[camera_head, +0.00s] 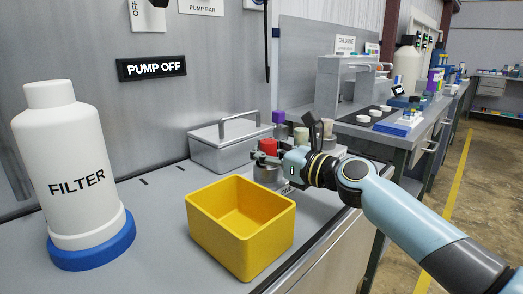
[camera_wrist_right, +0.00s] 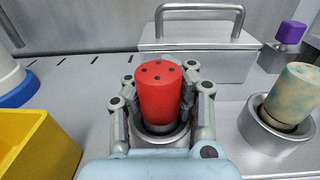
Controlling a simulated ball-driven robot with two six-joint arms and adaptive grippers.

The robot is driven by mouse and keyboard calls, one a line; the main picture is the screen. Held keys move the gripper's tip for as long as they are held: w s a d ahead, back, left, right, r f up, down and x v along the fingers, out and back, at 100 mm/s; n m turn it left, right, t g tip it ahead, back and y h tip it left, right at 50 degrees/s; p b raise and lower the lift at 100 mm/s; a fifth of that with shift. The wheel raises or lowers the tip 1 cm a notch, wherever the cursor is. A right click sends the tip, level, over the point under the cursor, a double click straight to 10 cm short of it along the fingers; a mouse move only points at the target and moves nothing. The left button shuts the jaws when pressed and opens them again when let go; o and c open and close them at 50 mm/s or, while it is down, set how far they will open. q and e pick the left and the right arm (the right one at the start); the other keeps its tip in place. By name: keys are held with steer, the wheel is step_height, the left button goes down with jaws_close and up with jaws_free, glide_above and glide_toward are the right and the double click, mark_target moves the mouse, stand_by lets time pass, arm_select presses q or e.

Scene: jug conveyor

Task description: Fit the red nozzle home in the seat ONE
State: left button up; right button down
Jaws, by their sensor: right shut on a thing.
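The red nozzle (camera_wrist_right: 158,92) is a short red cylinder with several dark holes in its top. My right gripper (camera_wrist_right: 160,100) is shut around its sides. The nozzle looks upright, with its lower end at a round metal seat (camera_wrist_right: 153,138); whether it is fully down is hidden by the fingers. In the head view the red nozzle (camera_head: 268,146) shows above the fingers of my right gripper (camera_head: 268,157), over the seat (camera_head: 267,175). A label beside that seat is too small to read surely. My left gripper is not in view.
A mottled beige nozzle (camera_wrist_right: 295,92) stands in a neighbouring metal seat (camera_wrist_right: 272,140). A purple-topped piece (camera_head: 278,117) stands behind. A grey lidded box (camera_head: 222,150) is close behind left. A yellow bin (camera_head: 220,240) and white FILTER bottle (camera_head: 70,150) stand left.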

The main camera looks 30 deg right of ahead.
steer(key=shift+f, duration=0.2)
steer(key=c, duration=1.1)
jaws_free()
steer(key=shift+s+f, duration=0.1)
steer(key=shift+f, duration=0.05)
steer(key=v, duration=1)
steer(key=shift+s+d+r, duration=0.1)
steer(key=shift+s+d, duration=0.1)
steer(key=shift+s, duration=0.25)
steer(key=shift+s+d+r, duration=0.15)
steer(key=shift+s, duration=0.3)
